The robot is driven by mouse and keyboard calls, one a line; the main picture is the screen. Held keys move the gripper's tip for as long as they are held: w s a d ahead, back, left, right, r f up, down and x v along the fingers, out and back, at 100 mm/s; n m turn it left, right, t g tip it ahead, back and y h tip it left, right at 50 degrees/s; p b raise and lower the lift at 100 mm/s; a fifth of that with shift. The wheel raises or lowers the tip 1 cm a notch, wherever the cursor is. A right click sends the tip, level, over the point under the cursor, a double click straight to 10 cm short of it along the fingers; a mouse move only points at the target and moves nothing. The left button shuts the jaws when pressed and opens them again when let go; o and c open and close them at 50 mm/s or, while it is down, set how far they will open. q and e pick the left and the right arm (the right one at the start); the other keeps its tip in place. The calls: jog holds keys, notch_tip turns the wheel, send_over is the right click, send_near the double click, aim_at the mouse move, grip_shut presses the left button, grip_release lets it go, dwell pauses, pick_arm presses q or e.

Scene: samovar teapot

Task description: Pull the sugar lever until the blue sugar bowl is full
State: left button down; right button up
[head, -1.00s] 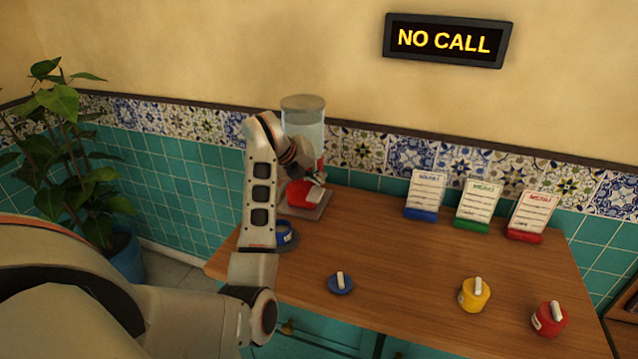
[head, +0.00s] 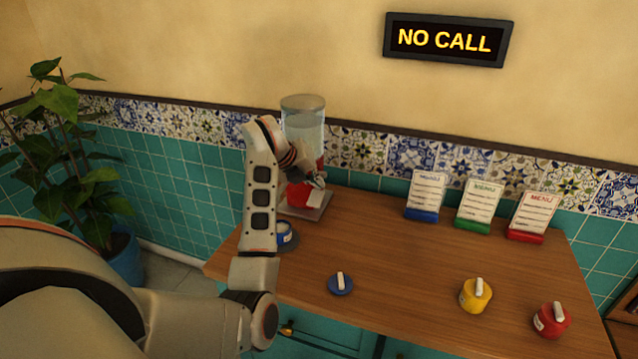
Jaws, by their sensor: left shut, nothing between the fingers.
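The sugar dispenser (head: 303,118) stands at the back left of the table, with a clear cylinder above a red body on a grey base plate. My left gripper (head: 318,181) is shut and empty in front of its red part. I cannot tell whether it touches the lever, which I cannot make out. The blue sugar bowl (head: 284,234) stands on the table at the left edge, partly behind my left arm, and its fill level cannot be seen. A blue lid (head: 340,284) with a white handle lies at the front of the table. My right gripper is not in view.
A yellow lidded bowl (head: 475,297) and a red lidded bowl (head: 551,320) stand at the front right. Blue (head: 426,195), green (head: 478,206) and red (head: 532,216) menu stands line the back. The middle of the wooden table (head: 400,250) is clear. A plant (head: 70,150) stands left.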

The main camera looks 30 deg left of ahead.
aim_at(317, 190)
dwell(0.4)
pick_arm(q)
jog(key=shift+w+a+r+p, duration=0.1)
jog(key=shift+w+r+p, duration=0.05)
jog(key=shift+r+p, duration=1.3)
jog(key=shift+r, duration=0.3)
jog(key=r+p, duration=0.3)
jog(key=r, duration=0.2)
jog(key=shift+w, duration=0.2)
